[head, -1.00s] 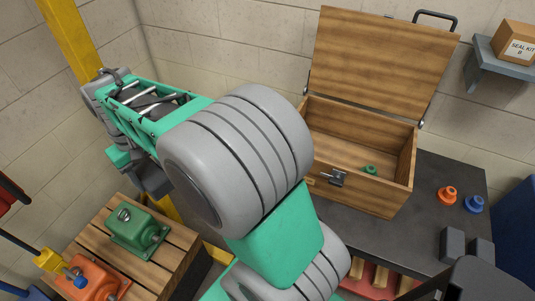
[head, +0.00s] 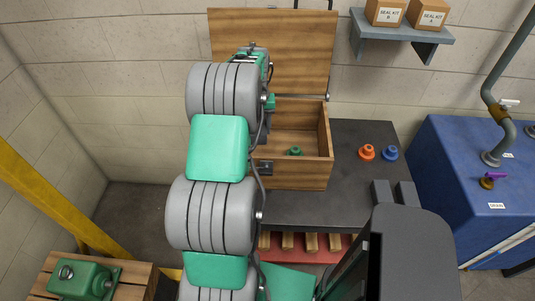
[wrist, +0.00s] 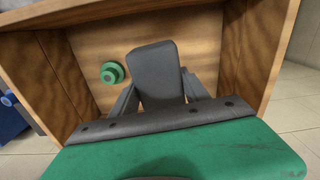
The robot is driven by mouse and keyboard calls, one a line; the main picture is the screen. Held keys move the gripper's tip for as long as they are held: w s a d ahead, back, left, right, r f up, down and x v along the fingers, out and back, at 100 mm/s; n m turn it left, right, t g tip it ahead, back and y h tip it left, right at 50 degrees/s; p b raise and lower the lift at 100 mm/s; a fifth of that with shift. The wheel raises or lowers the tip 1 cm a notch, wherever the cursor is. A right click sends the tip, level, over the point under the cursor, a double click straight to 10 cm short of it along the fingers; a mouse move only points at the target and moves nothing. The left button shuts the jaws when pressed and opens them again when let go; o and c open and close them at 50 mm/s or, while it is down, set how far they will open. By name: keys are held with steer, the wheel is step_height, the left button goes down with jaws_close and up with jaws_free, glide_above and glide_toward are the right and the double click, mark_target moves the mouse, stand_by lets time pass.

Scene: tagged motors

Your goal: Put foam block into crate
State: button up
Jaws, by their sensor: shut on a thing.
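The wooden crate (head: 300,175) stands on the dark bench with its lid (head: 300,50) raised; its walls (wrist: 55,75) also show in the wrist view. In the wrist view my gripper (wrist: 160,92) is shut on a dark grey foam block (wrist: 155,65). The block is over the crate's opening, between its side walls; I cannot tell how far it is above the floor. A green ring-shaped part (wrist: 112,72) lies on the crate floor beside the block; it also shows in the head view (head: 295,151). My arm hides the gripper and block in the head view.
An orange part (head: 367,152) and a blue part (head: 390,153) sit on the bench (head: 350,200) right of the crate. A shelf (head: 400,35) with boxes is on the wall. A green motor (head: 85,278) stands on a pallet at lower left. A blue cabinet (head: 450,170) is at right.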

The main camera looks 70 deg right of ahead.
steer(key=shift+m, duration=0.5)
steer(key=s+f, duration=0.1)
steer(key=f, duration=0.3)
steer(key=s+d+f+p, duration=0.1)
steer(key=s+f, duration=0.1)
steer(key=f, duration=0.3)
steer(key=s+f, duration=0.2)
steer(key=f, duration=0.3)
steer(key=shift+s+d+f+p, duration=0.2)
steer(key=shift+d+p, duration=0.05)
steer(key=shift+p, duration=0.05)
steer(key=shift+f, duration=0.15)
steer(key=o, duration=0.8)
steer(key=shift+f, duration=0.1)
steer(key=shift+o, duration=1.1)
